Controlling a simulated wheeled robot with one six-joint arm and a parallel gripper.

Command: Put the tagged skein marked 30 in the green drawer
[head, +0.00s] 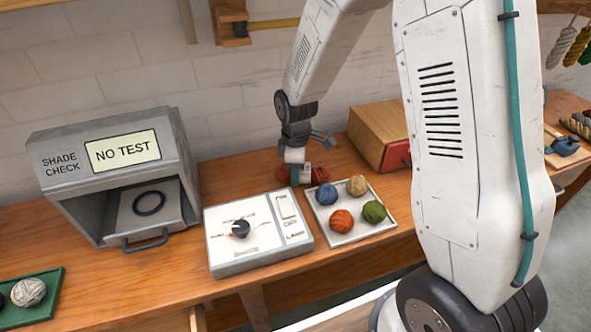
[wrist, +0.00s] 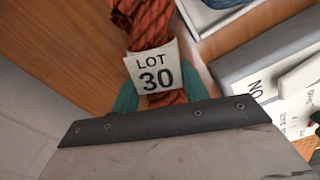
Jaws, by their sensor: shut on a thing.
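The rust-red skein (wrist: 145,22) carries a white tag (wrist: 153,72) reading LOT 30. It also shows in the head view (head: 321,174), low over the wooden table behind the white box and the tray; whether it touches the table I cannot tell. My gripper (head: 301,176) is shut on this skein, its teal fingers on either side just below the tag in the wrist view (wrist: 160,98). The gripper and tag hide the skein's middle. I see no green drawer in either view.
A wooden cabinet with a red front (head: 378,138) stands right of my gripper. A tray (head: 345,237) of several yarn balls and a white box with a knob (head: 257,259) lie in front. A grey shade-check box (head: 75,195) reads NO TEST. A green tray (head: 45,285) is far left.

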